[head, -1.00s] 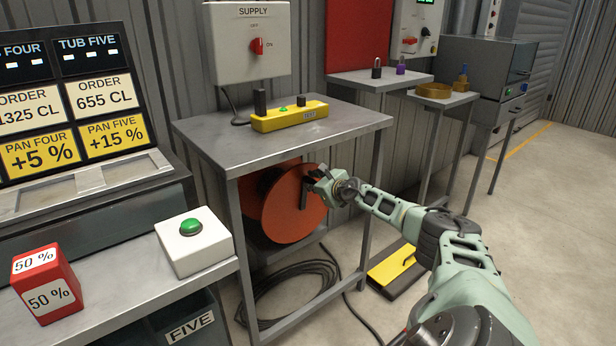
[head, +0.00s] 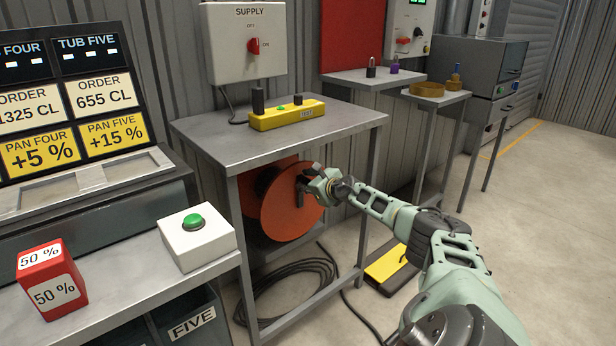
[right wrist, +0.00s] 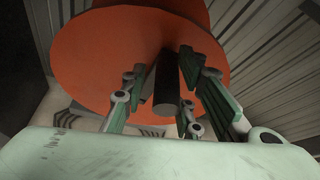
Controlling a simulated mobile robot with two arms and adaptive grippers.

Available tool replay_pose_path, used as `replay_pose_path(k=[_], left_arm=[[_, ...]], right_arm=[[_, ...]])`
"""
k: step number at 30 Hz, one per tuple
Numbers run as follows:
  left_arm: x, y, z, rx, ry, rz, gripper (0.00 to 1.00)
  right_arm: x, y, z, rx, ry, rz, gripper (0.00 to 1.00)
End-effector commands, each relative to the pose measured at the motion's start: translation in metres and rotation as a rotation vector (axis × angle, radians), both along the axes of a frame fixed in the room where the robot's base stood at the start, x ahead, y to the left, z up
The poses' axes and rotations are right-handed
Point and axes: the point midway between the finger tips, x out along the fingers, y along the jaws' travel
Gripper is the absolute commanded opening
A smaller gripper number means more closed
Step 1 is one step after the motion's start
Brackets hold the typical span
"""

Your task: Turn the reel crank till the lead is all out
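The orange reel (head: 285,215) hangs under the grey metal table, its round face towards me; it also fills the upper part of the right wrist view (right wrist: 100,60). Its dark crank handle (right wrist: 167,85) sticks out from the face, between the fingers of my right gripper (right wrist: 163,88). In the head view my right gripper (head: 312,184) is at the upper right of the reel's face. The black lead (head: 290,275) lies in loose loops on the floor below. My left gripper is not in view.
The table (head: 270,135) above the reel bears a yellow control box (head: 288,116). Table legs stand close around the reel. A yellow and black floor pedal (head: 390,265) lies right of them. A bench with a green button (head: 194,222) is at front left. Floor at right is clear.

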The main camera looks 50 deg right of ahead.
Motion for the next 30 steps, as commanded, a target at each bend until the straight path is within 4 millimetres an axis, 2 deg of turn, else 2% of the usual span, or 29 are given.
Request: replay_pose_path(k=[1, 3, 19, 23, 28, 30], left_arm=[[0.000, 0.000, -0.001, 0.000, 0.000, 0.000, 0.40], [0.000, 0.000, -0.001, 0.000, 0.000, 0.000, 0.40], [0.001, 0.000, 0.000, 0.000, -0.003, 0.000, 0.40], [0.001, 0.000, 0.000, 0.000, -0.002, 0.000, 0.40], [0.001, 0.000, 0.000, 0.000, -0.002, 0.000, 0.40], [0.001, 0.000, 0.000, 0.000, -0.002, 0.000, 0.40]], right_arm=[[-0.001, 0.002, -0.008, 0.004, 0.014, 0.004, 0.32], [-0.002, 0.002, -0.007, 0.002, 0.014, 0.004, 0.35], [-0.004, -0.001, 0.001, -0.007, 0.004, -0.001, 0.35], [-0.013, 0.000, 0.007, -0.015, 0.006, -0.003, 0.35], [-0.031, 0.010, 0.010, -0.009, 0.012, 0.004, 0.35], [-0.038, 0.012, 0.017, -0.013, 0.006, 0.003, 0.35]])
